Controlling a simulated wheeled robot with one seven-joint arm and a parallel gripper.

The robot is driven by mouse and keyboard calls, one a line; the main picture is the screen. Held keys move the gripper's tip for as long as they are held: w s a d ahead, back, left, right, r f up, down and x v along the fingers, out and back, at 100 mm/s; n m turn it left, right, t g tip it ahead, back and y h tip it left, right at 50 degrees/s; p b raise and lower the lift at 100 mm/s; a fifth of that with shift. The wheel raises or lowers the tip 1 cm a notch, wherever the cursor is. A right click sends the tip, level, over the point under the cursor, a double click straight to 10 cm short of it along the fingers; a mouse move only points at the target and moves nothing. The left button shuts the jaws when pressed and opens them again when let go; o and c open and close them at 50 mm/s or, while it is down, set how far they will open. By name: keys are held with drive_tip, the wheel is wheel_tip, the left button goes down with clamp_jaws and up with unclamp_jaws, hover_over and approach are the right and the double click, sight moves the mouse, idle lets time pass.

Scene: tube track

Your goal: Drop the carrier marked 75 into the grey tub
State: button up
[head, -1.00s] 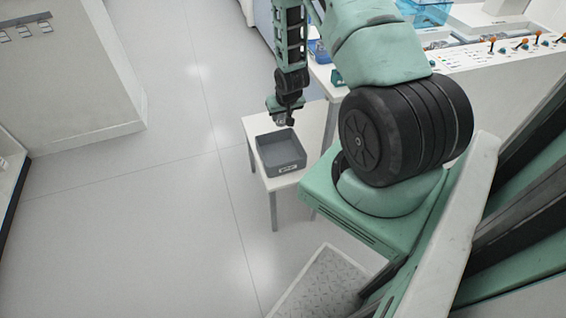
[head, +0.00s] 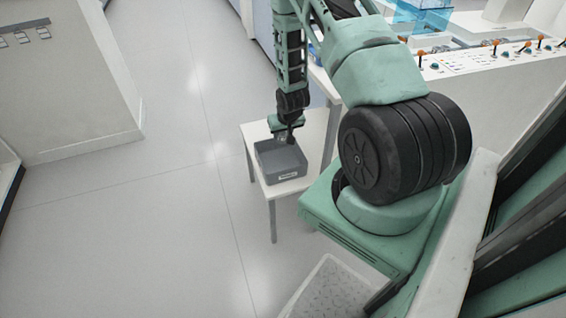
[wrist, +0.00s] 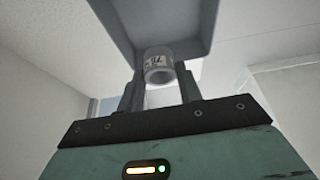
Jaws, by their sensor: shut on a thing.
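The grey tub (head: 268,171) stands on a small white table in the head view, with a pale label on its front wall. My gripper (head: 287,140) points down over the tub's far part. In the wrist view my gripper (wrist: 159,90) is shut on a short whitish cylindrical carrier (wrist: 158,76). The grey tub (wrist: 125,22) fills the top of the wrist view behind the carrier. I cannot tell whether the carrier touches it. The carrier is not clearly visible in the head view.
The small white table (head: 256,131) has bare top around the tub. A long white bench (head: 470,62) with orange-topped levers and a blue transparent box (head: 420,15) stands at the upper right. Open floor lies to the left, with a pale cabinet (head: 65,85) beyond.

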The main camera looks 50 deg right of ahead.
drive_tip(key=o, duration=0.8)
drive_tip(key=shift+o, duration=0.2)
drive_tip(key=p+v, duration=0.2)
drive_tip(key=v, duration=1.5)
drive_tip(key=shift+r, duration=0.2)
